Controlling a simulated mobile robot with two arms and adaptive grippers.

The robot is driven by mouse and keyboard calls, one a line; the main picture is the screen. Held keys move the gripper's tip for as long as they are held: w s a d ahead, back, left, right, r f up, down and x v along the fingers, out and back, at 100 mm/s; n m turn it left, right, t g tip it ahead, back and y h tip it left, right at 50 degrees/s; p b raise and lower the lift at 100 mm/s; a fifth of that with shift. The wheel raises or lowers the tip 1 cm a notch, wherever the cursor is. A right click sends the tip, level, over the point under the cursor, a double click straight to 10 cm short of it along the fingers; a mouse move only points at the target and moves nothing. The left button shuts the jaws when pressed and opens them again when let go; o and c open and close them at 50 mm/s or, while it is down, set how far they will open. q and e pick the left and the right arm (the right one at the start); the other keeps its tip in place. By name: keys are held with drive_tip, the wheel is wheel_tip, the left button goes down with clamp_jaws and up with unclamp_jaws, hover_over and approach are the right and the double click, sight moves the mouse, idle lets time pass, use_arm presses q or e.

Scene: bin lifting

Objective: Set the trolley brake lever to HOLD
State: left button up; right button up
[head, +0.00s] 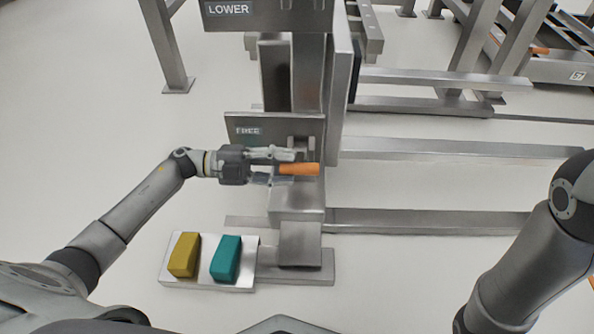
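The trolley brake lever has an orange handle (303,169) that points right, in front of a grey metal plate (280,124) lettered FREE at its left. No HOLD lettering shows. My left gripper (282,168) comes in from the left at the lever, one finger above and one below the handle's left end. Its fingers are apart, with a gap to the handle; I cannot tell whether either touches it. The lever's pivot is partly hidden behind the gripper. My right arm shows at the right edge, but its gripper is out of view.
A plate lettered LOWER (265,14) is higher on the metal column. Below left, a low tray (206,283) carries a yellow block (185,255) and a teal block (225,259). Metal rails (450,148) run to the right. The floor at left is clear.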

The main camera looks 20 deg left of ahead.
sight(297, 167)
use_arm(q)
drive_tip(key=shift+b+x, duration=0.45)
drive_tip(key=shift+x, duration=1.2)
clamp_jaws()
